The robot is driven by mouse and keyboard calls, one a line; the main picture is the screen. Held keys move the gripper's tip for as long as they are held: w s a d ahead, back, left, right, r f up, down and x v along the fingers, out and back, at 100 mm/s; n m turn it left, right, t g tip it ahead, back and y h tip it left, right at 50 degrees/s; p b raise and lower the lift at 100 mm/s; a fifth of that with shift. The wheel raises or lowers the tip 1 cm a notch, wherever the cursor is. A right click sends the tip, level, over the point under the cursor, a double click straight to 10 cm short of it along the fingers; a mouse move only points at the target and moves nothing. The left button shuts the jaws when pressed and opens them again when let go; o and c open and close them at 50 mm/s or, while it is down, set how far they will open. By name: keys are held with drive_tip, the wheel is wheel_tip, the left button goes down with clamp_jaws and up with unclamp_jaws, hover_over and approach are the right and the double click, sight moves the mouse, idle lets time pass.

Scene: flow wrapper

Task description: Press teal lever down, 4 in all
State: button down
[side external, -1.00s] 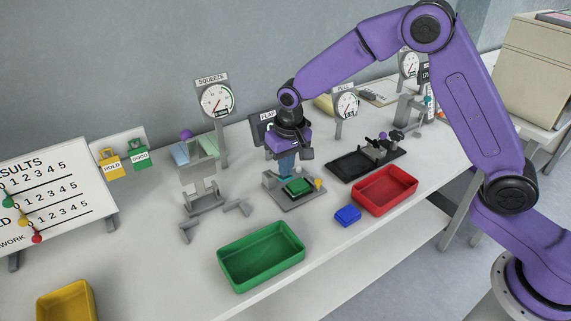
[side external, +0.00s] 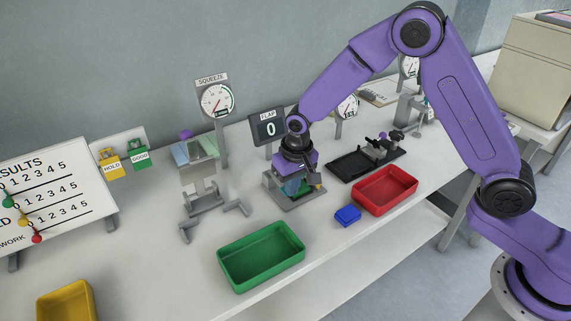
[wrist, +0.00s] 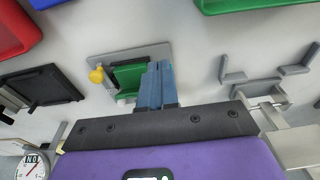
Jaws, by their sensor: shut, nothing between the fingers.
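My gripper (side external: 293,187) is shut, with its blue fingers pointing down at the flap fixture (side external: 290,203) in the middle of the bench. In the wrist view the shut fingers (wrist: 160,68) are beside the green flap block (wrist: 128,78) on its grey plate, near a yellow knob (wrist: 96,75). I cannot tell whether the fingers touch the block. In the side view my gripper hides much of the fixture. The FLAP display (side external: 269,129) behind reads 0. A small teal part (side external: 427,101) seems to show on the device at back right, too small to tell if it is a lever.
The SQUEEZE stand (side external: 197,175) is to the left. A green tray (side external: 261,257) is in front, with a blue block (side external: 347,215) and red tray (side external: 385,191) to the right. A black fixture (side external: 365,161) stands behind the red tray.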

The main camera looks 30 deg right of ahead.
drive_tip(key=shift+s+f, duration=0.25)
drive_tip(key=shift+f, duration=0.4)
drive_tip(key=shift+w+r, duration=0.1)
drive_tip(key=shift+r, duration=0.9)
drive_tip(key=s+r, duration=0.4)
drive_tip(key=r, duration=0.9)
idle(1.1)
